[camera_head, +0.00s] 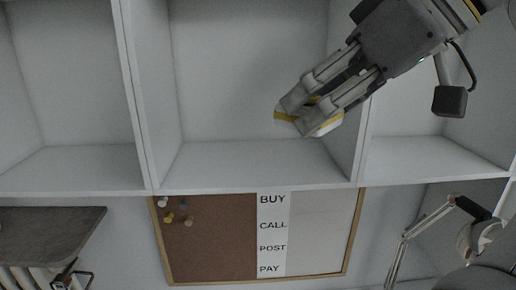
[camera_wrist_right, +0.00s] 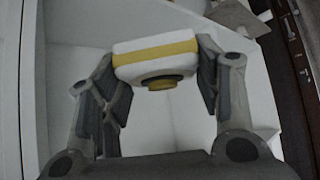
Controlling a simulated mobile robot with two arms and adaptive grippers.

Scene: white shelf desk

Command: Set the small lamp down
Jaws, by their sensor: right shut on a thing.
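The small lamp (camera_wrist_right: 155,58) is a white, rounded thing with a yellow band and a dark and yellow knob-like part. In the right wrist view it sits between both fingers of my right gripper (camera_wrist_right: 152,75). In the head view my right gripper (camera_head: 309,117) comes in from the upper right, shut on the lamp, in front of the middle shelf compartment (camera_head: 250,160). Only the lamp's white and yellow edges (camera_head: 285,117) show there. The lamp appears held above the compartment floor; the exact gap is hard to tell. My left gripper is out of view.
The middle compartment looks empty, with white dividers on both sides. A left compartment (camera_head: 80,165) and a right one (camera_head: 430,155) also look empty. Below hang a cork and white board (camera_head: 215,240) with pins. A desk lamp (camera_head: 405,240) stands at lower right, a dark panel (camera_head: 50,230) at lower left.

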